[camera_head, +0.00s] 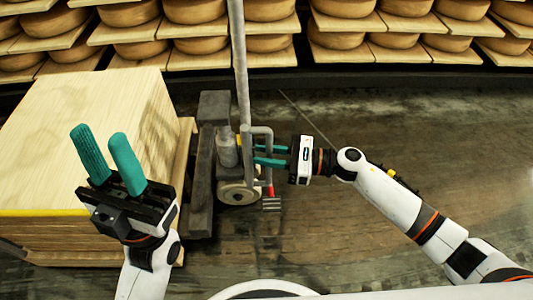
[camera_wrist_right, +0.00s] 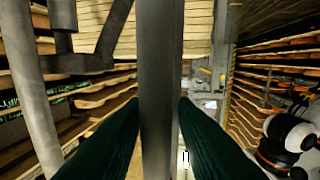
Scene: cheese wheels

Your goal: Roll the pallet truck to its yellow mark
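The pallet truck (camera_head: 214,108) stands left of centre in the head view, with a tall grey pole, a grey tube loop and a small wheel (camera_head: 238,192) low at its front. A pallet stacked with pale boards (camera_head: 70,115) sits at its left. My right gripper (camera_head: 262,155) reaches in from the right with its teal fingers on either side of the tube loop. In the right wrist view a grey bar (camera_wrist_right: 159,90) fills the gap between the fingers. My left gripper (camera_head: 108,160) is open and empty, fingers up, in front of the boards. I see no yellow floor mark.
Shelves of cheese wheels (camera_head: 340,22) line the back. The dark, shiny floor (camera_head: 330,240) to the right of the truck is clear apart from my right arm. A yellow stripe (camera_head: 40,212) runs along the front edge of the board stack.

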